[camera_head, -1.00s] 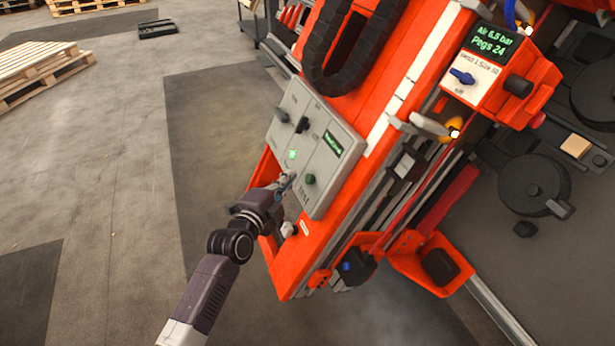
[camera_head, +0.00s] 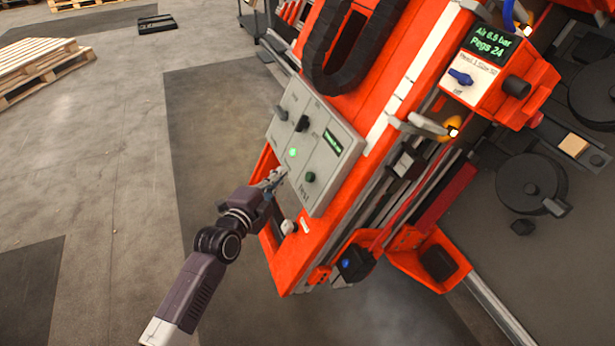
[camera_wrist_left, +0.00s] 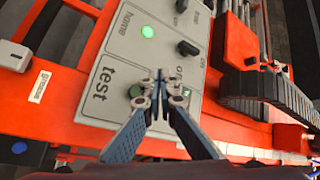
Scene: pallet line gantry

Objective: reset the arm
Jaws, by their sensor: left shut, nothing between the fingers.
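The grey control panel (camera_head: 322,166) is on the orange gantry in the head view. It carries a lit green button (camera_head: 292,152), a dark green button (camera_head: 310,177), black knobs (camera_head: 302,124) and a small display (camera_head: 333,143). My left gripper (camera_head: 280,174) is shut and empty at the panel's lower left edge. In the left wrist view, its closed tips (camera_wrist_left: 160,76) appear in front of the panel (camera_wrist_left: 112,70), beside the dark green button (camera_wrist_left: 136,91) labelled "test". The lit button (camera_wrist_left: 147,31) is by "home". Contact cannot be told. My right gripper is out of view.
The orange gantry frame (camera_head: 290,262) surrounds the panel. A black cable chain (camera_head: 322,80) runs above it. An orange box (camera_head: 500,75) with an air and pegs display is at upper right. Wooden pallets (camera_head: 40,65) lie far left. The floor left of my arm is clear.

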